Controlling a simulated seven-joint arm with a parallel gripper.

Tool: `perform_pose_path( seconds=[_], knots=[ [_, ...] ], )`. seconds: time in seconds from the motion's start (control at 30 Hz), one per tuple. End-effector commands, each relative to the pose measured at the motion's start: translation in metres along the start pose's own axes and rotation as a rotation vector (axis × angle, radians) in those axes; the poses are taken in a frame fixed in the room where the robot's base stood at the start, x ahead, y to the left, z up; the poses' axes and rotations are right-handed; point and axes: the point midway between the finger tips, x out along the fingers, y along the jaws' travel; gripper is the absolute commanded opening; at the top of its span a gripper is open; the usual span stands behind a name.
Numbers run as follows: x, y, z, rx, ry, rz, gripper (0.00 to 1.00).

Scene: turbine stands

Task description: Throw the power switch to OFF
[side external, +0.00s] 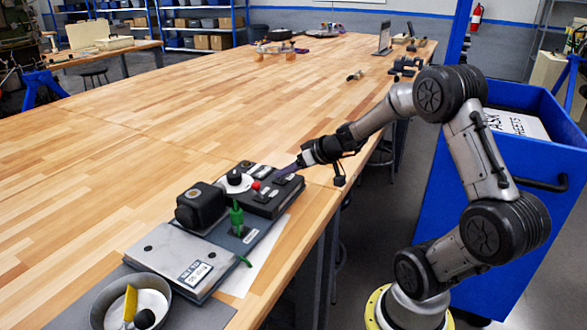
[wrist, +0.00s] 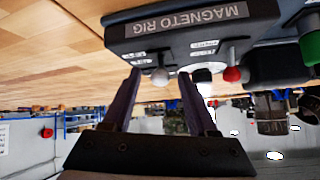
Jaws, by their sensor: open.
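The black magneto rig box (side external: 273,196) sits near the table's front edge, and it also shows at the top of the wrist view (wrist: 195,27), its lettering upside down. A grey ball-tipped lever (wrist: 159,76) and a red ball-tipped lever (wrist: 232,74) stick out of its panel; the red one also shows in the side view (side external: 256,185). The small labels are unreadable, so I cannot tell which lever is the power switch. My gripper (wrist: 160,82) is open at the box, its fingertips on either side of the grey ball. Contact cannot be seen.
A black block (side external: 200,205), a green-handled part (side external: 237,220), a grey metal box (side external: 180,260) and a round pan (side external: 131,303) crowd the table left of the rig. A blue cart (side external: 500,200) stands at the right. The table's middle is clear.

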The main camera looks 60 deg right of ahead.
Motion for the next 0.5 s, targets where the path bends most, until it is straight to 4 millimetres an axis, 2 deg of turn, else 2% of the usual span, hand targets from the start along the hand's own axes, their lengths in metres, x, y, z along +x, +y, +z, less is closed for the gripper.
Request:
perform_pose_path(
  seconds=[0.17,0.5],
  knots=[
    [-0.014,0.001,-0.001,0.0,0.003,0.002,0.58],
    [-0.085,0.001,-0.001,0.0,0.005,0.006,0.58]
  ],
)
